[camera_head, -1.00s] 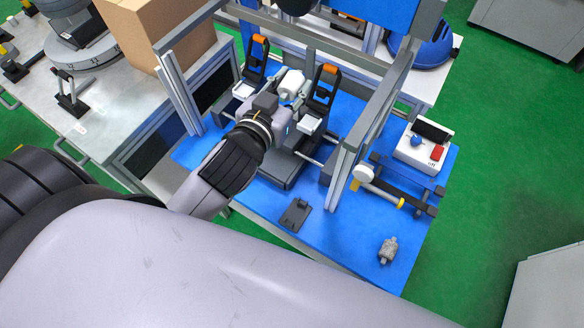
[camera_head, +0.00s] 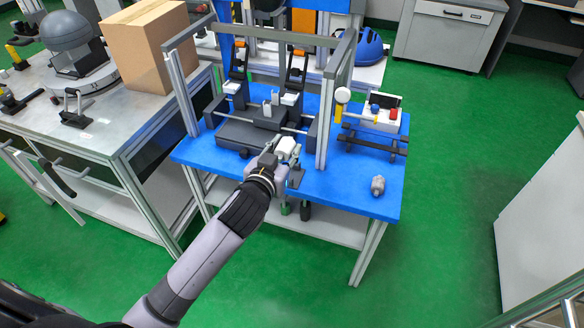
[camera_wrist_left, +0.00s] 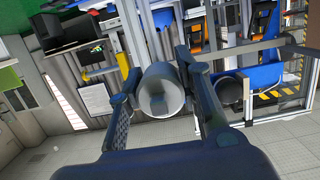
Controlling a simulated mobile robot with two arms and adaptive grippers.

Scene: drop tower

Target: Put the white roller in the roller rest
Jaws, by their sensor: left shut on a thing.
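My left gripper (camera_head: 279,155) is shut on the white roller (camera_head: 287,147) and holds it over the near part of the blue table mat. In the left wrist view the roller's round, hollow-looking end (camera_wrist_left: 161,92) shows between the two dark fingers of the left gripper (camera_wrist_left: 158,85). A small dark plate (camera_head: 296,178) lies on the mat just right of the gripper, partly hidden by it. It may be the roller rest, but I cannot tell for sure. My right gripper is not in view.
The drop tower's frame post (camera_head: 327,115) stands right of the gripper, with its dark base (camera_head: 240,135) behind. A grey metal roller (camera_head: 378,186) lies at the mat's right front. A dark rack (camera_head: 372,146) and a control box (camera_head: 380,118) stand behind it.

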